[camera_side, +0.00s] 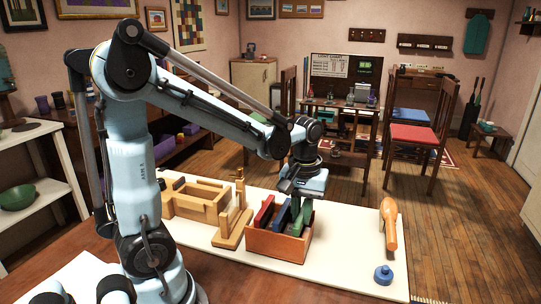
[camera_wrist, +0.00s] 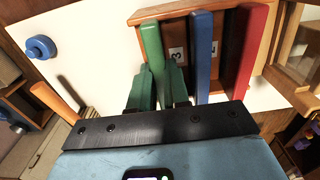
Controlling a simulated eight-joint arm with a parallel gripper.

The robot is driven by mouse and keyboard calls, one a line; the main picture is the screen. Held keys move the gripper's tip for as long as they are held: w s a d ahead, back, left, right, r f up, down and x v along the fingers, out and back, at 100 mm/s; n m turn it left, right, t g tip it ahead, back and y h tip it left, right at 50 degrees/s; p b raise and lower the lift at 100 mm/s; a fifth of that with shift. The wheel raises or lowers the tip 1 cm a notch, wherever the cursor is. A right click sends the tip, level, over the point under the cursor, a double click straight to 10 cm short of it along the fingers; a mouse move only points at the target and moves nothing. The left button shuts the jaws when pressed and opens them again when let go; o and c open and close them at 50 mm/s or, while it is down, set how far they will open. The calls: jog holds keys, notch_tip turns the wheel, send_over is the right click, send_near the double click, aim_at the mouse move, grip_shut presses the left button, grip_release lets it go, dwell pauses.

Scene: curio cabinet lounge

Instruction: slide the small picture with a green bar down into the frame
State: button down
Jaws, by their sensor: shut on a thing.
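The picture with a green bar (camera_wrist: 151,45) stands upright in a reddish-brown wooden box, beside a blue-barred piece (camera_wrist: 201,50) and a red-barred piece (camera_wrist: 246,45). My gripper (camera_wrist: 158,84) has its dark green fingers on either side of the green bar and is shut on it. In the side view my gripper (camera_side: 303,197) is over the right part of the box (camera_side: 276,246); the lower part of the green picture is hidden. A light wooden stand with upright posts (camera_side: 232,226), seemingly the frame, stands left of the box, apart from it.
A light wooden tray (camera_side: 190,209) lies farther left. An orange wooden object (camera_side: 388,222) and a blue knobbed disc (camera_side: 383,275) are on the white mat (camera_side: 340,250) to the right. The mat between box and orange object is clear.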

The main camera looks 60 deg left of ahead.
jog(key=shift+r, duration=4.25)
jog(key=c, duration=1.6)
grip_release()
grip_shut()
jog(key=w+d+m, duration=0.1)
jog(key=d+m, duration=0.5)
jog(key=m, duration=0.3)
jog(key=shift+d+r, duration=0.4)
jog(key=shift+r, duration=0.05)
